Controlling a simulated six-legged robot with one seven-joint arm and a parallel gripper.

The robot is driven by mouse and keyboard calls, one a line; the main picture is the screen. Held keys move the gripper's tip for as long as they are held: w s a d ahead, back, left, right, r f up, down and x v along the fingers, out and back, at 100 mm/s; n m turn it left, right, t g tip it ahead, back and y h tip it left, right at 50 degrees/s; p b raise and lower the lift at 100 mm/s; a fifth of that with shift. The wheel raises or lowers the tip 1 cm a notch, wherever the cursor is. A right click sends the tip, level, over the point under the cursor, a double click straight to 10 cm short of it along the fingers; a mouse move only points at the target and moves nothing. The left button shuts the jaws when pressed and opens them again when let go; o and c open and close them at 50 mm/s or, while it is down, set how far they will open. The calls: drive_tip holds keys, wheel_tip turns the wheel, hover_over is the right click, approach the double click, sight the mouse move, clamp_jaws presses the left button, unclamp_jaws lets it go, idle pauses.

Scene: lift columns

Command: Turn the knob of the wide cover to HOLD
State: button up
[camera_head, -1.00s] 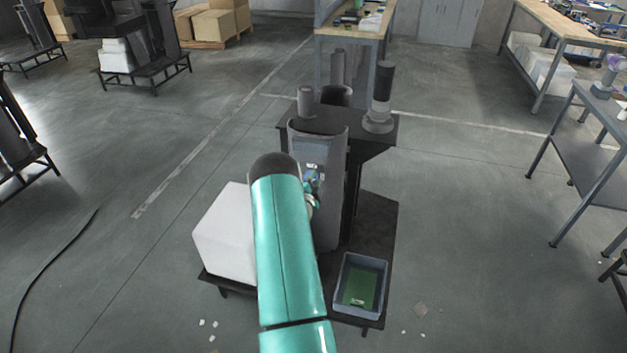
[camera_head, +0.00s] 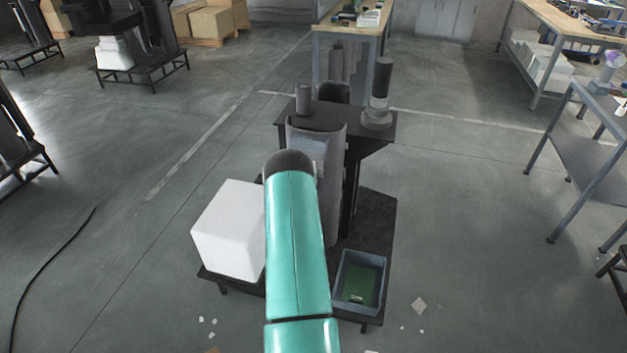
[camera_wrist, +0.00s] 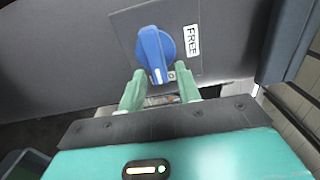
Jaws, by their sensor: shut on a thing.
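The wide cover (camera_head: 334,205) is a grey curved panel on the front of the dark column in the head view. In the wrist view, its blue knob (camera_wrist: 154,47) sits on a grey plate (camera_wrist: 122,32). The knob's white-marked end points to the bottom of the picture. A label reading FREE (camera_wrist: 192,41) is to the right of the knob; no HOLD label is visible. My gripper (camera_wrist: 162,78) has its two green fingers on either side of the knob's lower end, shut on it. In the head view my arm hides the knob and gripper.
A white block (camera_head: 229,230) stands left of my arm on the column's dark base (camera_head: 377,215). A blue-grey bin (camera_head: 343,292) with a green bottom is at the right. A stack-light-like cylinder (camera_head: 380,95) stands on the column's top. Open floor surrounds the base.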

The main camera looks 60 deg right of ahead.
drive_tip(key=shift+w, duration=0.1)
drive_tip(key=o, duration=0.6)
drive_tip(key=s+a, duration=0.2)
drive_tip(key=a, duration=1.1)
drive_tip(key=shift+a, duration=0.35)
drive_tip(key=shift+s, duration=0.1)
